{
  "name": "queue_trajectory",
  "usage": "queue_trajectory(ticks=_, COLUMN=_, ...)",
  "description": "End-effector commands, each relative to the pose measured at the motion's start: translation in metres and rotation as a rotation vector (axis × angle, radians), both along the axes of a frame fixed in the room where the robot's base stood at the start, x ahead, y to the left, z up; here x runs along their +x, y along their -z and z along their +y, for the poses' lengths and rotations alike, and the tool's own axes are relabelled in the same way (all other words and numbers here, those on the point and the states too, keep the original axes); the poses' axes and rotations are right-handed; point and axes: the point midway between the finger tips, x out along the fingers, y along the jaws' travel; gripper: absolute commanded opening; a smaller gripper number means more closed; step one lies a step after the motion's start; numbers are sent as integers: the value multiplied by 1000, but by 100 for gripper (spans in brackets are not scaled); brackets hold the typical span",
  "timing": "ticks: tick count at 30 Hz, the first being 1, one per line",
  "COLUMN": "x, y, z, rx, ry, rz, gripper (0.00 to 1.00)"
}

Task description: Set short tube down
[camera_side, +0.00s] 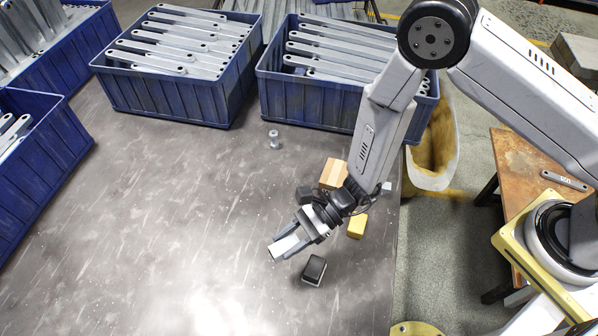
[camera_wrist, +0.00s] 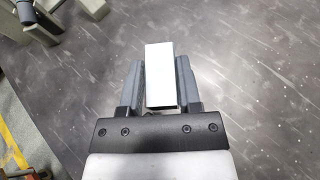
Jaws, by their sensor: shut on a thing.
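The short tube (camera_wrist: 160,75) is a light, square-section piece with an open end. In the wrist view it lies between the two fingers of my gripper (camera_wrist: 160,80), which is shut on it. In the side view my gripper (camera_side: 283,241) is over the grey table (camera_side: 150,230), and the tube (camera_side: 286,246) shows pale between the fingers at its tip. I cannot tell from these frames how far the tube is above the table, or whether it touches it.
A black block (camera_side: 314,270) lies just right of the gripper. A yellow block (camera_side: 357,226), a wooden block (camera_side: 333,173) and a small metal spool (camera_side: 274,139) are nearby. Blue crates (camera_side: 175,100) of galvanized brackets line the back and left. The table's left and front are clear.

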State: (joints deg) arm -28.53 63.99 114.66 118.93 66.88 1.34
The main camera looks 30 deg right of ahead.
Motion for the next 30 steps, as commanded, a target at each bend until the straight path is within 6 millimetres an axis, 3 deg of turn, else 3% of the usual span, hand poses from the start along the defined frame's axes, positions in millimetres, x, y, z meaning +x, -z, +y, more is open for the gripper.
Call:
queue_trajectory(ticks=11, x=35, y=-2, z=-20, rx=9, ry=242, rz=10, gripper=0)
queue_trajectory(ticks=21, x=82, y=-3, z=-65, rx=8, ry=594, rz=8, gripper=0)
queue_trajectory(ticks=30, x=99, y=-4, z=-92, rx=2, ry=757, rz=3, gripper=0)
